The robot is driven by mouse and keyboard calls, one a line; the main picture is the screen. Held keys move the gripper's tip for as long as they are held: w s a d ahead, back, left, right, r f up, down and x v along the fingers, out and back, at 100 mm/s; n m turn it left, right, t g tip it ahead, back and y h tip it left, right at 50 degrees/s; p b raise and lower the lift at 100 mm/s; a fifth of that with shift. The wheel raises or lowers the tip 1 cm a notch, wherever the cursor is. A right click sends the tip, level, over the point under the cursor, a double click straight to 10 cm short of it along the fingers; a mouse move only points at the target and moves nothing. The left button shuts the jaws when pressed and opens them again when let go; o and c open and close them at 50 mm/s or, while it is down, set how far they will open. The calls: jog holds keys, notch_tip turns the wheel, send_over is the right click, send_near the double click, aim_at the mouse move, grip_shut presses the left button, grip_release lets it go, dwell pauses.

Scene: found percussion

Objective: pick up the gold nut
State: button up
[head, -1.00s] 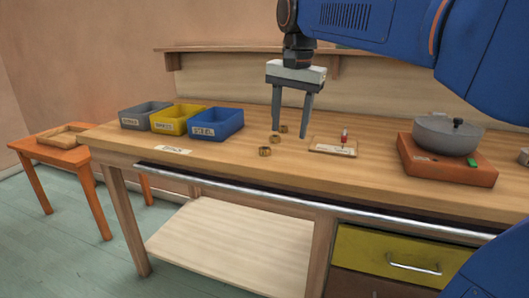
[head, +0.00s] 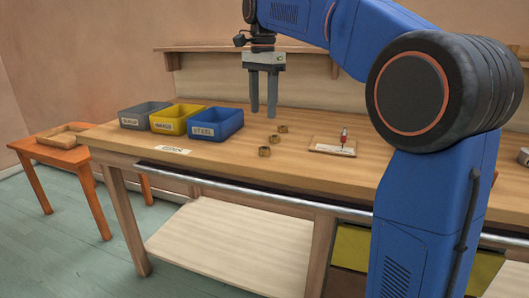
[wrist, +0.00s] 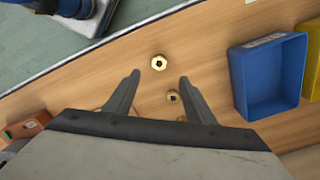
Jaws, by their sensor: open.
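In the wrist view the near nut (wrist: 159,62) lies just beyond the fingertips. My gripper (head: 264,113) points down, open and empty, above the bench. Its fingers also show in the wrist view (wrist: 158,78).
Grey (head: 144,115), yellow (head: 177,118) and blue (head: 216,124) labelled bins stand left of the nuts. A small board (head: 333,147) with a red-topped piece lies to their right. A wall shelf (head: 215,48) runs behind. My arm covers the bench's right part.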

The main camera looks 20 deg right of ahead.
aim_at(264, 148)
notch_tip(264, 148, down, 12)
jog(key=shift+d+f, duration=0.15)
dwell(0.5)
jog(key=c, duration=1.2)
